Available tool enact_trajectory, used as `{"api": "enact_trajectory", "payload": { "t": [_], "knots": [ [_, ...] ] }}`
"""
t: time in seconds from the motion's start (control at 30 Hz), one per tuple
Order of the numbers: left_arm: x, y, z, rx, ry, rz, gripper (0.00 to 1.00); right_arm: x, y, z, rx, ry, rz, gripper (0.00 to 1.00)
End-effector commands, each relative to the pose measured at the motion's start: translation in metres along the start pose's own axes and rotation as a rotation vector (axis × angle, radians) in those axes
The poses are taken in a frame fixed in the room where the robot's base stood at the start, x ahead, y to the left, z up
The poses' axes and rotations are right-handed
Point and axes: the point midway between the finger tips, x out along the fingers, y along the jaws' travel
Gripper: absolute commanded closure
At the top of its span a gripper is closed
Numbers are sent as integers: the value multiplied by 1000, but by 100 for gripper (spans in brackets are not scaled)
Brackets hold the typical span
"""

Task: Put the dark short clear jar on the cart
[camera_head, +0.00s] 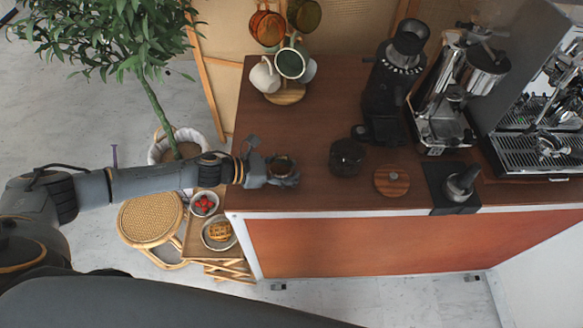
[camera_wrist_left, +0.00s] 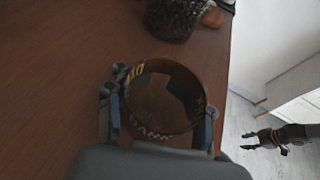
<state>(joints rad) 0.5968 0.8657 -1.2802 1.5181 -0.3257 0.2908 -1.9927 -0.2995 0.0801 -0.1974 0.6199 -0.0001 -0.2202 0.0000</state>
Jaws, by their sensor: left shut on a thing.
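My left gripper (camera_head: 282,172) is shut on a short, dark, clear jar (camera_head: 281,162) at the left end of the brown cart top (camera_head: 315,120). In the left wrist view the jar (camera_wrist_left: 163,98) sits upright between the two fingers (camera_wrist_left: 160,120). It has an open round mouth, amber-brown glass and yellow lettering. I cannot tell whether its base touches the cart top. My right gripper (camera_wrist_left: 252,140) shows small in the left wrist view, over the floor, with its fingers apart and empty.
A dark filled jar (camera_head: 346,157) and a round wooden lid (camera_head: 392,180) stand right of the held jar. A mug tree (camera_head: 286,95) stands behind. A grinder (camera_head: 390,85) and espresso machines (camera_head: 445,110) fill the right. A stool (camera_head: 150,220) and plant (camera_head: 150,95) are left.

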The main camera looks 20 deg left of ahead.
Motion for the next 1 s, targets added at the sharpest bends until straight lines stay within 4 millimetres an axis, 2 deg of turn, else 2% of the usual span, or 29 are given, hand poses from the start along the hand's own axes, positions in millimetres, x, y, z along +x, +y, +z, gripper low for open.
{"api": "enact_trajectory", "payload": {
  "t": [0.2,0.23,0.37,0.67,0.8,1.0],
  "knots": [
    [2,0,-5,2,-1,0,96,6,-9,-1,0,2,-10,58],
    [2,0,-4,1,1,0,52,5,-9,-1,-1,2,-10,58],
    [1,0,-3,1,1,0,26,4,-8,-1,-1,2,-9,58],
    [1,0,-3,1,1,0,25,4,-1,0,-4,0,-1,58],
    [-2,1,3,0,0,1,25,-3,1,0,-4,0,0,58],
    [-36,1,-4,2,4,3,25,12,1,2,-3,0,1,58]
  ]
}}
